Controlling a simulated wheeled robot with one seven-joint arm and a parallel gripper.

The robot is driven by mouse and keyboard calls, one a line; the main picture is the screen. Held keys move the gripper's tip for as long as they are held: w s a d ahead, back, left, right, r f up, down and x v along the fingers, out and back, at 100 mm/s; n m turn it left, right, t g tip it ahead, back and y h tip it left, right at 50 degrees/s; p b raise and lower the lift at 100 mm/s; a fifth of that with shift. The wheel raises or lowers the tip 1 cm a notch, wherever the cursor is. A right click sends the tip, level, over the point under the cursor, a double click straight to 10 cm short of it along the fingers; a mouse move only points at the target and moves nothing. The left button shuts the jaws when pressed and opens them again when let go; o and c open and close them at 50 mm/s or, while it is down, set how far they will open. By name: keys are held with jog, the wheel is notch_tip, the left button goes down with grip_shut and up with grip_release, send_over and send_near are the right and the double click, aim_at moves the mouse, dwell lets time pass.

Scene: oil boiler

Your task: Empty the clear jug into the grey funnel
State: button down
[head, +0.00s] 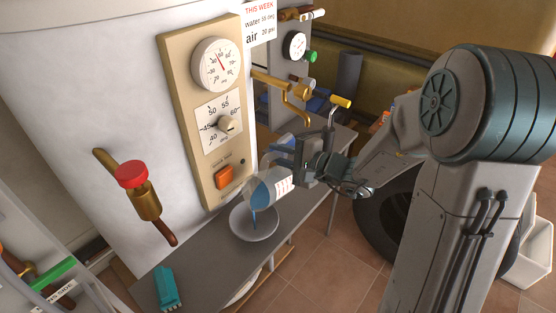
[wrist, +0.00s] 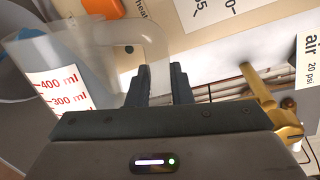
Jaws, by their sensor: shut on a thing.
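The clear jug (head: 262,190) is tilted steeply over the grey funnel (head: 268,232), with blue liquid inside. A blue stream falls from its lip into the funnel. The funnel looks like a wide shallow dish set at the bench. My gripper (head: 296,157) is shut on the jug's handle and holds the jug above the bench. In the wrist view, both fingers of my gripper (wrist: 160,86) close around the clear handle (wrist: 155,50). The jug (wrist: 62,85) shows red 400 ml and 300 ml marks there.
The grey bench (head: 205,262) runs below the beige control panel (head: 200,110) of the white boiler. A teal object (head: 167,288) lies at the bench's near end. A red-topped valve (head: 132,175) sticks out at left.

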jog(key=shift+s+a+n+t+h+b, duration=0.15)
jog(key=shift+s+a+n+b, duration=0.45)
jog(key=shift+b, duration=1.45)
jog(key=shift+s+a+n+t+h+b, duration=0.15)
jog(key=shift+s+a+n+b, duration=0.4)
jog(key=shift+b, duration=1.45)
dwell(4.0)
